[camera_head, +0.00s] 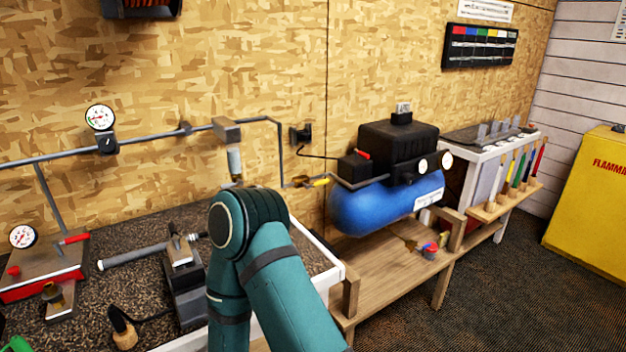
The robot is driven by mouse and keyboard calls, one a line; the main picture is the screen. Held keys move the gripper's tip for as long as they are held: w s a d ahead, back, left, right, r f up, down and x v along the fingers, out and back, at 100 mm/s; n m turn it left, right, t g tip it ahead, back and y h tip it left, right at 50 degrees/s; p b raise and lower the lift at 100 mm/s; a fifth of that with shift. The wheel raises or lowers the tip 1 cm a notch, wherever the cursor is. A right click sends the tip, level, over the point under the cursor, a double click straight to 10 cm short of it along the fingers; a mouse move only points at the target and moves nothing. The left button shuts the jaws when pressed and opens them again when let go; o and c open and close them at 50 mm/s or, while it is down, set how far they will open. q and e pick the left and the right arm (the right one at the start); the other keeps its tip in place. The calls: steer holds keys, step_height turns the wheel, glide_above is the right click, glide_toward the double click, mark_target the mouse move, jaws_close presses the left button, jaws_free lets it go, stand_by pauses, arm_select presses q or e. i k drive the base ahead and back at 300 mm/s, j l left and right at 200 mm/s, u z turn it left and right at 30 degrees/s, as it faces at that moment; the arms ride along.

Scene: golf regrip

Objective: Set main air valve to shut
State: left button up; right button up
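A small valve with a yellow handle (320,182) sits on the grey air pipe between the wall and the blue compressor (385,205). The handle looks roughly in line with the pipe, but it is too small to be sure of its exact angle. A teal arm of mine rises from the bottom centre, its bent joint left of and below the valve. Neither gripper shows in this view, so I cannot see whether anything is held.
The grey pipe (150,138) runs along the wall with a round gauge (100,118). A dark bench top (125,225) holds a vise (185,285) and a red-based device with a gauge (22,237). A yellow cabinet (590,200) stands at right. Open floor (480,300) lies at lower right.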

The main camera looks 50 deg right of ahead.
mark_target(323, 182)
steer(key=l+u, duration=0.15)
steer(key=l, duration=0.35)
steer(key=k+l+u, duration=0.1)
steer(key=l, duration=0.35)
steer(key=k+l, duration=0.1)
steer(key=l, duration=0.3)
steer(key=k+l, duration=0.1)
steer(key=l, duration=0.7)
steer(key=k+l+u, duration=0.1)
steer(key=l, duration=0.3)
steer(key=k+l, duration=0.15)
steer(key=l, duration=0.25)
